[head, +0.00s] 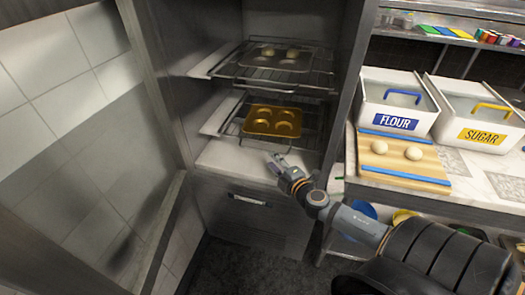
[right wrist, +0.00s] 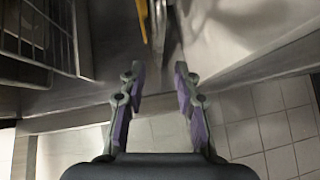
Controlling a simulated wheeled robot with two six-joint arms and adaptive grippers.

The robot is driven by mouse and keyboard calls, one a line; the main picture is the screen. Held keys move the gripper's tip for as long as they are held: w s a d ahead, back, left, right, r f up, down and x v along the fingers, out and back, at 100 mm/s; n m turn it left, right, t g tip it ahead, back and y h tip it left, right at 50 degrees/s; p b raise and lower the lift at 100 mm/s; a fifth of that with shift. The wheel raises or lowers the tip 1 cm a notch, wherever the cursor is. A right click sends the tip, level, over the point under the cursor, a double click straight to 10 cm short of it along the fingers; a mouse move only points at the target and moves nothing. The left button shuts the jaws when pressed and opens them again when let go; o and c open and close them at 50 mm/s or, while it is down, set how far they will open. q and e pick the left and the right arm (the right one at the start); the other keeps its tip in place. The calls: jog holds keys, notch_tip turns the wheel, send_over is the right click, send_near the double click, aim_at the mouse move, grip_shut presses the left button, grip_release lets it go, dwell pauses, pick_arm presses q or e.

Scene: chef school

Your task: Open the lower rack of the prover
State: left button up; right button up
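The prover (head: 345,90) is a tall grey metal cabinet, open at the front, with two wire racks. The lower rack (head: 318,138) carries a golden tray with round cups (head: 272,122). The upper rack (head: 322,80) carries a dark tray with pale dough balls. My right gripper (head: 276,163) is just below and in front of the lower rack, over the pale cabinet floor. In the right wrist view its two purple-padded fingers (right wrist: 160,75) are apart with nothing between them. Wire bars of a rack (right wrist: 30,45) show at the left there. My left gripper is out of view.
A drawer with a handle (head: 248,200) is under the prover's opening. An open door panel (head: 150,100) stands at the left. At the right, a counter holds a flour bin (head: 395,100), a sugar bin (head: 480,112) and a board with dough balls (head: 400,165).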

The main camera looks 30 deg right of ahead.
aim_at(262, 151)
jog(key=w+p, duration=0.1)
jog(key=w, duration=0.1)
jog(key=w+p, duration=0.1)
jog(key=w, duration=0.2)
jog(key=w+p, duration=0.2)
jog(key=shift+w+d+f, duration=0.2)
jog(key=shift+d+f, duration=0.05)
jog(key=shift+f, duration=0.1)
jog(key=shift+w+f, duration=0.25)
jog(key=shift+w, duration=0.2)
jog(key=shift+c, duration=0.3)
grip_shut()
